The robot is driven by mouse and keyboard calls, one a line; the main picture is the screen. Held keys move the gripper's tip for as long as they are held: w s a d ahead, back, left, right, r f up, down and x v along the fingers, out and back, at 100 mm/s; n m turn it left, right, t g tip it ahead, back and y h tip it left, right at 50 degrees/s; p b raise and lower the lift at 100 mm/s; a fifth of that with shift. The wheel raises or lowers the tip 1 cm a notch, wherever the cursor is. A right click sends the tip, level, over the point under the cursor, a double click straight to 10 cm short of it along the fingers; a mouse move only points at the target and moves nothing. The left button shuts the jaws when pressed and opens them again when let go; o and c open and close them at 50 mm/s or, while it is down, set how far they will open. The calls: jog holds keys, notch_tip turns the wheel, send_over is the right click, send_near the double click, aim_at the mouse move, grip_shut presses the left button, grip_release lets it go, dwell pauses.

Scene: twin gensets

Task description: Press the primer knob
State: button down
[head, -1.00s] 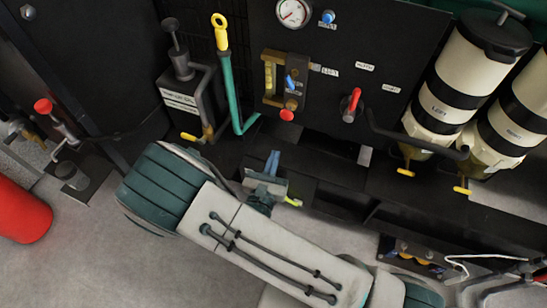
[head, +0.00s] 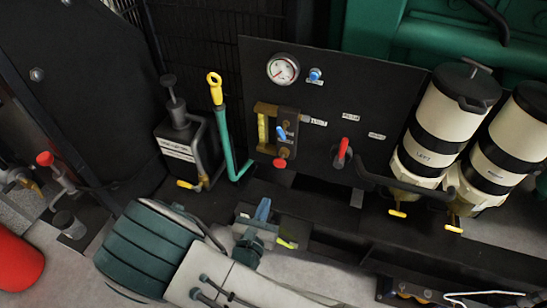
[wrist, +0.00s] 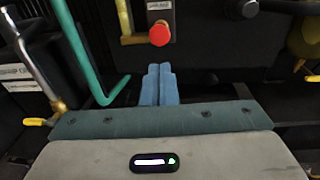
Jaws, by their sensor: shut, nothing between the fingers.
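A round red knob (head: 280,163) sits at the bottom of a brass fitting on the black panel. It also shows in the wrist view (wrist: 159,33), top centre. I take it as the primer knob, but I cannot read a label that confirms this. My gripper (head: 263,208) has blue fingers, shut and empty, below the red knob in the head view. In the wrist view the shut fingers (wrist: 157,75) point at the panel just under the knob, with a visible gap in the picture. I cannot tell the distance in depth.
A blue lever (head: 281,133) is just above the red knob. A red-handled valve (head: 342,152) is to its right. A green lever with a yellow grip (head: 224,130) and a black-knobbed pump (head: 178,135) stand left. Two cream canisters (head: 440,120) stand right.

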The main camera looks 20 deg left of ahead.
aim_at(278, 165)
jog(key=shift+s+a+r+g+p, duration=0.15)
jog(key=shift+s+r+g+p, duration=0.3)
jog(key=shift+r+p, duration=0.1)
jog(key=w, duration=0.4)
jog(key=w+f+p, duration=0.1)
jog(key=w, duration=0.9)
jog(key=shift+a+f+p, duration=0.35)
jog(key=shift+a+p, duration=0.05)
jog(key=shift+a, duration=0.1)
